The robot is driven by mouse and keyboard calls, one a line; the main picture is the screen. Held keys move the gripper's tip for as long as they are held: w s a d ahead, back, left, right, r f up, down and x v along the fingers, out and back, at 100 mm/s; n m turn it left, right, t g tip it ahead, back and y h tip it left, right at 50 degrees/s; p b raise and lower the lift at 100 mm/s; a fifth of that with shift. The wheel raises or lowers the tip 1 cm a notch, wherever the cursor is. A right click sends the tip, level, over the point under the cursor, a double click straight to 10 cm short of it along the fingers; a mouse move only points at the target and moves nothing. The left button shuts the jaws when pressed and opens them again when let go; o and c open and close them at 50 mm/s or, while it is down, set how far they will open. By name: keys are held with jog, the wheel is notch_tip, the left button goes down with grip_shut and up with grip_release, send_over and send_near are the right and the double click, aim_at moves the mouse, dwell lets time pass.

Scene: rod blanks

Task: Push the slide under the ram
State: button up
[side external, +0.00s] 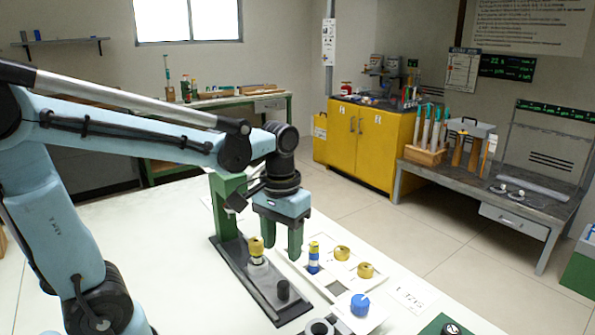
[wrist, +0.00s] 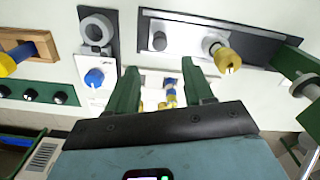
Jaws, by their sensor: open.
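The slide (side external: 268,283) is a grey strip in a dark base plate at the foot of a green press (side external: 228,200). It carries a yellow-topped piece (side external: 257,247) on a pale seat and a black knob (side external: 283,290) at its near end. In the wrist view the slide (wrist: 184,46), the knob (wrist: 158,41) and the yellow piece (wrist: 226,57) lie beyond my fingers, and the green press (wrist: 297,68) is at the right. My gripper (side external: 283,243) hangs beside the slide, open and empty; its green fingers (wrist: 160,67) show apart.
A blue-and-yellow rod (side external: 314,258) stands on the table right of my gripper, near two yellow pieces (side external: 342,253) (side external: 365,270). A blue knob (side external: 360,305) and a grey ring (side external: 318,327) are at the front. The left of the white table is clear.

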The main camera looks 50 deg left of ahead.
aim_at(283, 283)
jog(key=shift+f, duration=5.35)
jog(key=shift+c, duration=0.3)
grip_shut()
